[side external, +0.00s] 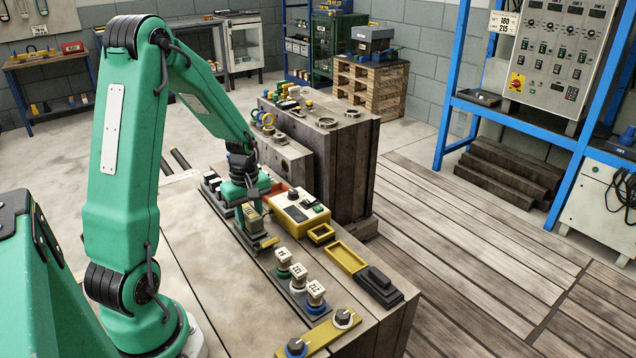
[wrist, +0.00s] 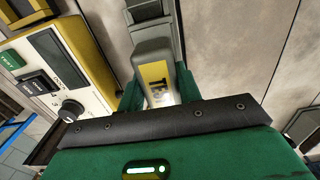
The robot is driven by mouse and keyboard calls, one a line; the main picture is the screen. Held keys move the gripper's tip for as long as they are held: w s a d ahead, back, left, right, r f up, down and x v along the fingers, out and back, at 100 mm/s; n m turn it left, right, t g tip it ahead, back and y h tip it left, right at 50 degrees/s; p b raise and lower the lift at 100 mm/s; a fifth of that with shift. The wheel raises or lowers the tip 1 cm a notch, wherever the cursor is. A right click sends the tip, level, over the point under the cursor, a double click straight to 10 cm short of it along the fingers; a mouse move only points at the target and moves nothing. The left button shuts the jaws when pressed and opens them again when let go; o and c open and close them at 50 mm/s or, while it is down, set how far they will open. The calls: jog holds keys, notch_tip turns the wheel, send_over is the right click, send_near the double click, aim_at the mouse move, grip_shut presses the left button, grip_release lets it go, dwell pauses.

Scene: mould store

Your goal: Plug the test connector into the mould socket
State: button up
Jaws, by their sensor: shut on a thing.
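The test connector (wrist: 153,62) is a grey block with a yellow face lettered "TES…". My gripper (wrist: 158,92) is shut on it, with a green finger on each side. In the side view my gripper (side external: 250,224) points down at the bench top, and the connector (side external: 254,214) shows partly between the fingers. A grey stepped part (wrist: 150,12) lies just beyond the connector's far end in the wrist view. Whether it is the mould socket, and whether the connector touches it, I cannot tell. The connector's lower end is hidden.
A yellow tester box (side external: 300,208) with a knob and buttons stands close on the right of my gripper. Numbered plugs (side external: 297,271) stand in a row nearer the camera. The bench's left side is clear.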

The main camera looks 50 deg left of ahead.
jog(key=shift+f, duration=0.3)
dwell(0.4)
jog(key=o, duration=1.6)
jog(key=shift+o, duration=0.2)
jog(key=shift+r, duration=0.1)
jog(key=shift+r, duration=3.65)
